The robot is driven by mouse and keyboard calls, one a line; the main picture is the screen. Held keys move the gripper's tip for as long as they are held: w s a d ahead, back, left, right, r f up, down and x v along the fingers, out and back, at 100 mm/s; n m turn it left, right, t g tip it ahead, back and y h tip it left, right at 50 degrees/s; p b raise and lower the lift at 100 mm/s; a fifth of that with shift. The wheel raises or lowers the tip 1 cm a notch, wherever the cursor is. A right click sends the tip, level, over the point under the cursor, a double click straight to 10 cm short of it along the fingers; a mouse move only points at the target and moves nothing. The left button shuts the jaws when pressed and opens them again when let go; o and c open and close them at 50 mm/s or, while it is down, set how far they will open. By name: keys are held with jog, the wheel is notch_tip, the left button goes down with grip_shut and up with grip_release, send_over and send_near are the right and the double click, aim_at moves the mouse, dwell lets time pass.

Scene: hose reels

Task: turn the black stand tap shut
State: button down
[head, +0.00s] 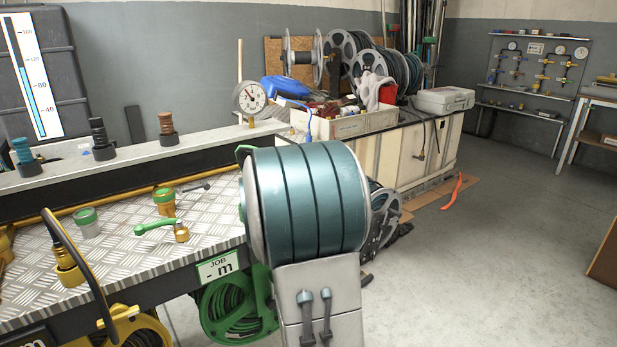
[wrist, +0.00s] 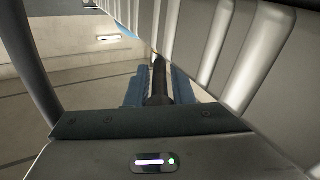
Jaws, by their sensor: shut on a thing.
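My gripper (wrist: 150,98) shows in the wrist view, with its blue-grey fingers closed on a slim black handle (wrist: 158,80). The handle stands between the fingers; what it is attached to is hidden, so I cannot confirm that it belongs to the black stand tap. My gripper does not show clearly in the head view. There, a black upright fitting (head: 100,138) stands on a black base on the pale ledge, between a teal one (head: 22,152) and a copper-brown one (head: 167,126). I cannot tell whether any of these is the tap.
In the wrist view, a grey ribbed surface (wrist: 200,45) runs close on the right. In the head view, a large teal drum (head: 310,200) blocks the middle. A bench with a metal tread-plate top (head: 120,235) holds green and brass fittings.

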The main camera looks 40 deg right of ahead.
jog(key=shift+s+d, duration=0.1)
jog(key=c, duration=1.4)
grip_release()
jog(key=shift+d, duration=0.15)
jog(key=shift+c, duration=0.2)
jog(key=shift+s+a, duration=0.15)
jog(key=shift+a, duration=0.5)
jog(key=p+v, duration=0.1)
jog(key=v, duration=1.1)
jog(key=shift+a, duration=0.3)
jog(key=shift+s, duration=0.15)
